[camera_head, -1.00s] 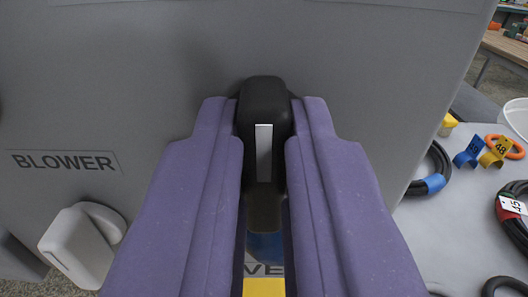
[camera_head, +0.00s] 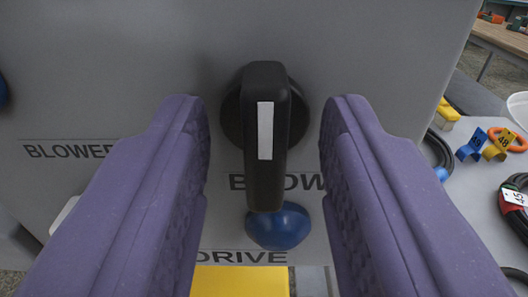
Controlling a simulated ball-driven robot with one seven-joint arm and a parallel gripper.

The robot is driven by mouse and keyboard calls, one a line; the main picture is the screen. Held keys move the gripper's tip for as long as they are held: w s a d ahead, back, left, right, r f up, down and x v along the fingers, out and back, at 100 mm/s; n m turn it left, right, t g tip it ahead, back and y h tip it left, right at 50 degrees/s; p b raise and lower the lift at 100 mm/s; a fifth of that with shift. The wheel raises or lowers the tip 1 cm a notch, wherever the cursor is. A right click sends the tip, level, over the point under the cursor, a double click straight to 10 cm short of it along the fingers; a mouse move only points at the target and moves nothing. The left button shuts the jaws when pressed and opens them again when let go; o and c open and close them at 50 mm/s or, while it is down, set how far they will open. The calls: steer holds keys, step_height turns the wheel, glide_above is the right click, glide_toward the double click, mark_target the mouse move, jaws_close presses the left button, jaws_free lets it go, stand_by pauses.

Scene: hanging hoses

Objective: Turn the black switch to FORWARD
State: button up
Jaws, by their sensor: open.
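The black switch (camera_head: 266,140) is on the grey panel (camera_head: 400,60) in the middle of the view. Its handle hangs straight down from a round black base and carries a white stripe. My gripper (camera_head: 265,115) is open, with one purple finger on each side of the handle and a clear gap on both sides. The handle partly covers a label below it that reads in part "B" and "OW". No FORWARD marking shows.
A blue knob (camera_head: 279,227) sits just below the handle, above a "DRIVE" label and a yellow plate (camera_head: 240,282). A "BLOWER" label (camera_head: 67,149) is at left. Black hoses (camera_head: 515,205) and numbered clips (camera_head: 495,146) lie on the surface at right.

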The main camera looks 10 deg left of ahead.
steer(key=p+v, duration=0.1)
steer(key=v, duration=0.6)
steer(key=p, duration=0.4)
steer(key=shift+s+a, duration=0.1)
steer(key=shift+a+p, duration=0.1)
steer(key=shift+p, duration=1.15)
steer(key=x, duration=0.7)
steer(key=shift+w+f, duration=0.1)
steer(key=shift+w, duration=0.35)
steer(key=shift+b, duration=0.3)
jaws_close()
